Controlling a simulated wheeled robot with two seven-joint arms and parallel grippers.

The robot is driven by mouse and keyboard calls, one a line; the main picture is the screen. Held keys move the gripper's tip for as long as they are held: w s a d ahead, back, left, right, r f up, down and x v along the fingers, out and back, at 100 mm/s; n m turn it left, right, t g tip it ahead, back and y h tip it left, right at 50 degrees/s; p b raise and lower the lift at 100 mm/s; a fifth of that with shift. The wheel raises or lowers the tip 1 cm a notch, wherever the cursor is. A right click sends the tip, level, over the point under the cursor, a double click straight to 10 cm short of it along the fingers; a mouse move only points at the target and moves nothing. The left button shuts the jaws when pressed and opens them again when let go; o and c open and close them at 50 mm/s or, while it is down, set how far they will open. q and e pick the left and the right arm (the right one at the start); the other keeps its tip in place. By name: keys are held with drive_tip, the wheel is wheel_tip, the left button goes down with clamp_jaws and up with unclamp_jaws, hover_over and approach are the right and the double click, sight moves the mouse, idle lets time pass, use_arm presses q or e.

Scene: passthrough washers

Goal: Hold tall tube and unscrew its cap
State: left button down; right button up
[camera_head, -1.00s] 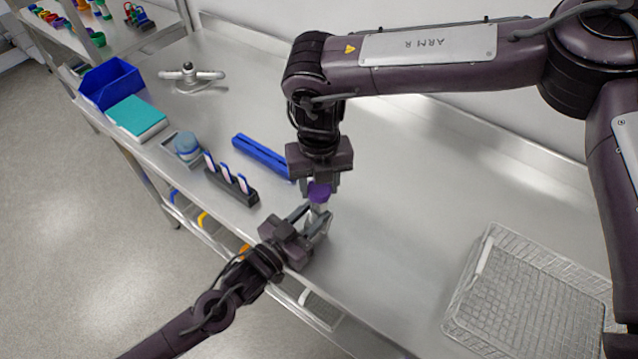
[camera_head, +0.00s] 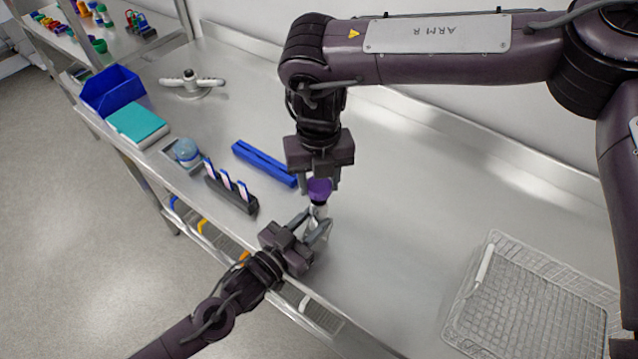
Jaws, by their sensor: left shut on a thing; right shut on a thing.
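The tall tube (camera_head: 315,211) stands roughly upright near the front of the steel bench, clear below a purple cap (camera_head: 319,190). My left gripper (camera_head: 317,229) comes from the lower left and is shut on the tube's body, hiding much of it. My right gripper (camera_head: 319,184) points down from above and is shut on the purple cap. The cap sits at the top of the tube; whether a gap separates them is too small to tell.
A blue bar (camera_head: 264,162) and a dark rack with several white-and-blue pieces (camera_head: 232,193) lie to the left. A wire basket (camera_head: 540,300) stands at right; the bench middle is clear.

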use_arm(q)
drive_tip(key=shift+r, duration=0.1)
use_arm(e)
wheel_tip(320, 180, up, 2)
drive_tip(key=shift+r, duration=0.15)
use_arm(q)
drive_tip(key=c, duration=0.9)
unclamp_jaws()
drive_tip(key=shift+c, duration=0.2)
